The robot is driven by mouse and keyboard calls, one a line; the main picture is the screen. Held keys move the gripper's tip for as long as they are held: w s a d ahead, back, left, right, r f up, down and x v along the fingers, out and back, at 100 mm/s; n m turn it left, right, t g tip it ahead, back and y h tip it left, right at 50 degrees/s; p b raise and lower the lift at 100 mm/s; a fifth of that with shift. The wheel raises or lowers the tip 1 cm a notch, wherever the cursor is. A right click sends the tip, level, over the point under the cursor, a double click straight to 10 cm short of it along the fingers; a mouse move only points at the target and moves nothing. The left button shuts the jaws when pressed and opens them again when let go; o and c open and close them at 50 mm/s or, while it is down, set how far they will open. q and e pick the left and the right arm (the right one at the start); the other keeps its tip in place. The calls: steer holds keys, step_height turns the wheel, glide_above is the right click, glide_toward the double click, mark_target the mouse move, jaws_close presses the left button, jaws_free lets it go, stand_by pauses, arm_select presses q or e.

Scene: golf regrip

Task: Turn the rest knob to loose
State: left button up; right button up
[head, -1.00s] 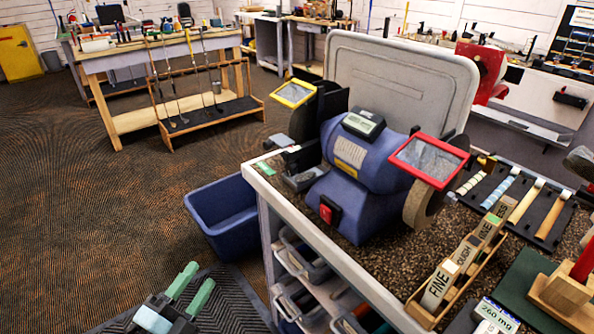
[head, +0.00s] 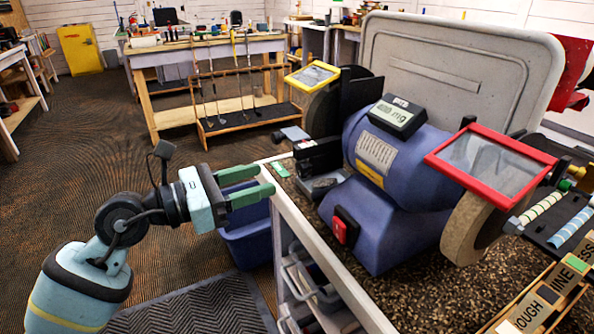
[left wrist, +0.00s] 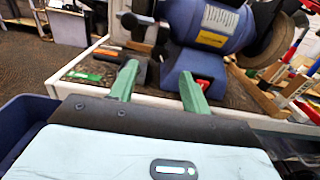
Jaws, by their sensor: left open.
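The blue bench grinder (head: 385,190) stands on the speckled bench top. At its left wheel is a dark tool rest assembly (head: 318,155), with a small dark knob-like part (head: 278,138) jutting out to the left; I cannot tell its turned position. The left wrist view shows a dark round-ended part (left wrist: 131,22) beyond the fingers. My left gripper (head: 264,181) is open and empty, its green fingers pointing right at the bench's left edge, short of the rest. Its fingers also show in the left wrist view (left wrist: 159,70), apart from the grinder. My right gripper is not in view.
A green strip (head: 279,168) lies on the bench corner, and the red switch (head: 345,228) is on the grinder's front. A blue bin (head: 247,245) stands on the floor below my gripper. A red-framed shield (head: 490,165) covers the right wheel. Open floor lies left.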

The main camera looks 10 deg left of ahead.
mark_target(298, 168)
arm_select(q)
steer(key=shift+p+x, duration=0.45)
steer(key=shift+x, duration=3.45)
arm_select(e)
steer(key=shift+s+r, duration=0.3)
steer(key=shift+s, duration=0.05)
arm_select(q)
steer(key=shift+c, duration=0.2)
steer(key=c, duration=0.9)
steer(key=n+p, duration=0.1)
steer(key=p, duration=0.1)
steer(key=n+p, duration=0.1)
steer(key=shift+r+p, duration=0.4)
steer(key=shift+c, duration=0.2)
steer(key=shift+f+n+p, duration=0.1)
steer(key=shift+n+p, duration=0.6)
steer(key=shift+n, duration=0.1)
steer(key=shift+f, duration=0.1)
steer(key=shift+f+n, duration=0.2)
steer(key=shift+n, duration=0.1)
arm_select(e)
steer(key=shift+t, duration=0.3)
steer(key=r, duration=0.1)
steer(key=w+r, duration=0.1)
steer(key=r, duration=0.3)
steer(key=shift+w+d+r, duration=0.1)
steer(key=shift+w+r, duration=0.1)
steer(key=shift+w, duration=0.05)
